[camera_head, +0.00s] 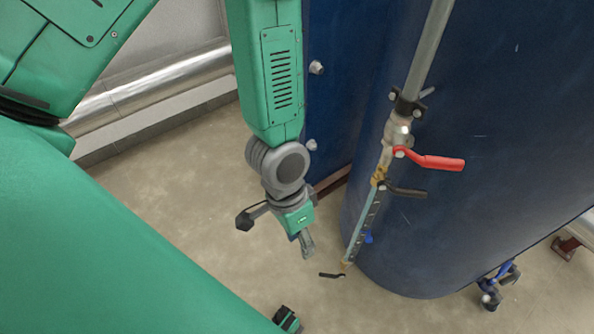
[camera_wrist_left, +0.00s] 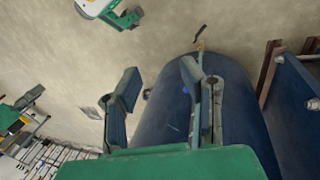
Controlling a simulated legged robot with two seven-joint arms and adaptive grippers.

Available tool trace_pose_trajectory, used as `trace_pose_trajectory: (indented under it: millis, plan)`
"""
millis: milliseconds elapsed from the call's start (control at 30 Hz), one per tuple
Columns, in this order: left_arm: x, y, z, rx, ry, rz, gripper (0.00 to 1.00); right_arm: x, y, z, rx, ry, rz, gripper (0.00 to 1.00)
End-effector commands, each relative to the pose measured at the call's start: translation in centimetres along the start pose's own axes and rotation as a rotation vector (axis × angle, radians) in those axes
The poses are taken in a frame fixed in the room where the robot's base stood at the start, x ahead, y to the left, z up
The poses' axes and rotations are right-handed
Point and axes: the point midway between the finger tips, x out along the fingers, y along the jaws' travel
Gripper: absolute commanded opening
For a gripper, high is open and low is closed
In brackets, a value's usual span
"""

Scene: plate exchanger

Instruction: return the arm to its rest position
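My left arm hangs down in the middle of the head view, with the left gripper (camera_head: 307,245) at its lower end. The gripper points down and is clear of the blue tank and the valve pipe to its right. In the left wrist view the two fingers of the left gripper (camera_wrist_left: 160,85) stand wide apart with nothing between them. I cannot make out my right gripper in either view.
A large blue tank (camera_head: 480,190) stands at right. A vertical pipe (camera_head: 361,222) runs before it, with a red-handled valve (camera_head: 440,162) and a black lever (camera_head: 405,191). A silver pipe (camera_head: 160,82) runs along the wall. The floor (camera_head: 190,205) below the arm is open.

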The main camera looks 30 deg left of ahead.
Motion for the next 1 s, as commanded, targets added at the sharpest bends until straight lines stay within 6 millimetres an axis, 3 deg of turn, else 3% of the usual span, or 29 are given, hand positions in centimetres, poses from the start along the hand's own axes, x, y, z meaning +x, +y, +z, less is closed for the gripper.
trace_pose_trajectory:
  millis: [733,833,1000]
  plan:
    - [0.9,-0.7,0.8,-0.030,0.003,-0.010,0.35,0.3,0.1,-0.2,0.001,-0.002,0.000,0.40]
    - [2.3,-1.9,2.7,-0.091,0.005,-0.038,0.35,0.3,0.0,-0.1,0.001,-0.002,0.000,0.40]
    - [5.0,-6.3,8.5,-0.252,0.033,-0.163,0.35,0.3,0.1,-0.1,0.001,-0.003,0.000,0.40]
